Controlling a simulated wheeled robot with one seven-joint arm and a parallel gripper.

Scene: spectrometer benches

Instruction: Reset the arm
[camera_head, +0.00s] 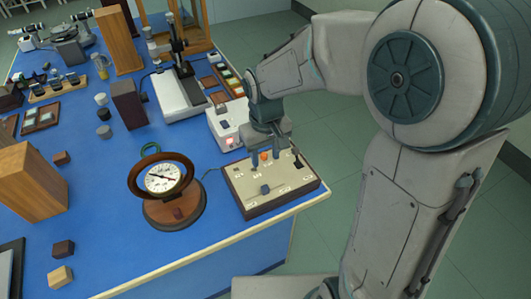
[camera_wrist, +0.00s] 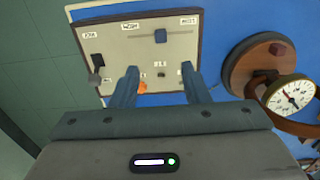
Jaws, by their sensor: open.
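My gripper (camera_head: 265,163) is open, pointing down over the control panel (camera_head: 244,200) at the right front of the blue table. An orange knob (camera_head: 264,155) on the panel shows close to the fingers. In the wrist view my gripper (camera_wrist: 170,85) has its two fingers spread over the lower edge of the panel (camera_wrist: 118,45). The orange knob (camera_wrist: 142,88) shows beside the left finger there. Nothing is visible held between the fingers. I cannot tell whether a finger touches the panel. A dark slider knob (camera_wrist: 160,36) and black switches sit on the panel.
A round dial gauge (camera_head: 163,179) on a wooden base stands left of the panel. A white box with a red light (camera_head: 229,140) stands behind it. Wooden blocks (camera_head: 28,182) and instruments crowd the left and back. The table's front edge (camera_head: 215,253) is clear.

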